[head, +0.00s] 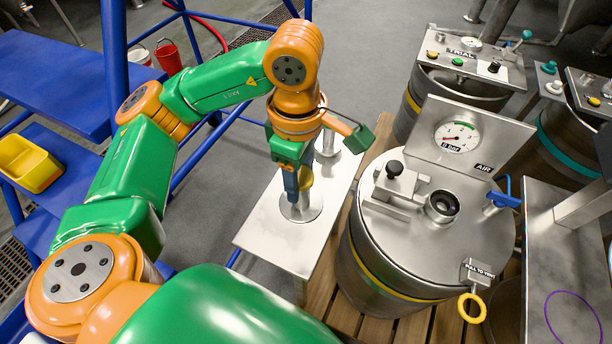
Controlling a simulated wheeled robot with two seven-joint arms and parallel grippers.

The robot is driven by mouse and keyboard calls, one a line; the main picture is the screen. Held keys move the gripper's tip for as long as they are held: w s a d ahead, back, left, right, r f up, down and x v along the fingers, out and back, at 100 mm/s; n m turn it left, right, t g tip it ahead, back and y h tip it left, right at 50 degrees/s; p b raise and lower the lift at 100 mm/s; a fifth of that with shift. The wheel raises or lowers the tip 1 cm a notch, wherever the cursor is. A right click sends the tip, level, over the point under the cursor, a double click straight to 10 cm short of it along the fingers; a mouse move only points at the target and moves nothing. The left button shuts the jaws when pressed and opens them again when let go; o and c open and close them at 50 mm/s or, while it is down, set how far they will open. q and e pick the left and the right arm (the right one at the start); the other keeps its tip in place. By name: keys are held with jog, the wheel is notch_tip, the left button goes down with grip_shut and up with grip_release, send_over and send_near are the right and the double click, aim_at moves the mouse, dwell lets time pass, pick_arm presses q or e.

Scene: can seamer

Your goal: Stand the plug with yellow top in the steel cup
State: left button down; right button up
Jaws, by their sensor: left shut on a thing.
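My left gripper (298,190) points down over the narrow steel table, shut on the plug with yellow top (306,177). The yellow shows at the right side of the fingers; the rest of the plug is mostly hidden by them. Directly below is a round steel piece (312,211) on the table, which looks like the steel cup. The fingers hide its middle, so I cannot tell whether the plug is inside it or just above. My right gripper is not in view.
The steel table (272,238) also bears an upright steel post (328,142) behind the gripper. To the right stands a large steel drum (388,265) with a gauge panel (470,140) and a dark-holed port (441,205). A yellow bin (30,163) sits on blue shelving at left.

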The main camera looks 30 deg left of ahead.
pick_arm(q)
jog(key=w+a+f, duration=0.4)
jog(key=w+f, duration=0.4)
jog(key=f, duration=0.3)
jog(key=shift+w, duration=0.2)
jog(key=shift+c, duration=1.1)
grip_release()
jog(key=shift+f, duration=0.1)
